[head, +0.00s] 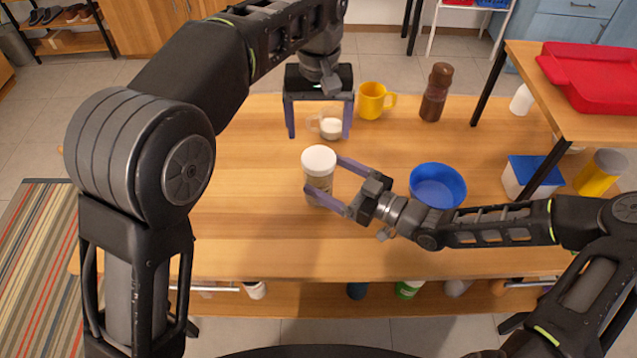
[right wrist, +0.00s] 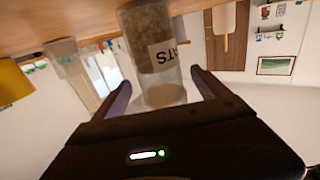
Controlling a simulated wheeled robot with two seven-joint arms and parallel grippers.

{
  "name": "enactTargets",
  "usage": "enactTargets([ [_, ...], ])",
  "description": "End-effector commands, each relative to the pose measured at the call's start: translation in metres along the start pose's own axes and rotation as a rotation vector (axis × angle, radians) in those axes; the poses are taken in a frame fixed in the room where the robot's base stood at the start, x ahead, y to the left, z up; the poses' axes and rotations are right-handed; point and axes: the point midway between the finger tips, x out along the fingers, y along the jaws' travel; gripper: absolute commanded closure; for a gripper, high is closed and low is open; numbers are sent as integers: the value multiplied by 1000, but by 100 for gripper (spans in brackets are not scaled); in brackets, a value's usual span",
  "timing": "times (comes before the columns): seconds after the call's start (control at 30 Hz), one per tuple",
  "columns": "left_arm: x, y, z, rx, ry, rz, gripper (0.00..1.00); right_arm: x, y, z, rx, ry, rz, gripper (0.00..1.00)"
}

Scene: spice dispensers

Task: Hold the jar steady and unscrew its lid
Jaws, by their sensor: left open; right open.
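The jar (head: 318,186) is clear with a round white lid (head: 319,159) and stands upright on the table. In the right wrist view the jar (right wrist: 150,35) shows brownish contents and a white label, appearing upside down. My right gripper (head: 322,174) is open, its two fingers on either side of the jar; I cannot tell whether they touch it. The lid sits on the jar, above the fingers. My left gripper (head: 319,136) is open, pointing down behind the jar, with its fingers either side of a small glass cup; it is not at the lid.
The glass cup (head: 331,127) with white contents stands just behind the jar. A yellow mug (head: 372,101) and brown bottle (head: 434,92) are further back. A blue bowl (head: 437,186) is right of the jar, near my right arm. The table's left side (head: 245,200) is clear.

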Motion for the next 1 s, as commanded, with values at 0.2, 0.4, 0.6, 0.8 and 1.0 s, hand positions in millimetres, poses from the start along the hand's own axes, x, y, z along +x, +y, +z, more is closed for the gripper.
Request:
enactTargets([
  [0.2, 0, 0, 0, 0, 0, 0, 17, 34, -1, -1, 1, 3, -3, 15],
  [0.4, 0, 0, 0, 0, 0, 0, 17, 56, -1, 0, 1, 1, -1, 15],
  [0.6, 0, 0, 0, 0, 0, 0, 17, 61, 0, 0, 0, 0, 0, 15],
  [0.8, 0, 0, 0, 0, 0, 0, 17, 61, 0, 0, 0, 0, 0, 18],
  [1.0, 0, 0, 0, 0, 0, 0, 17, 61, 0, 0, 0, 0, 0, 35],
])
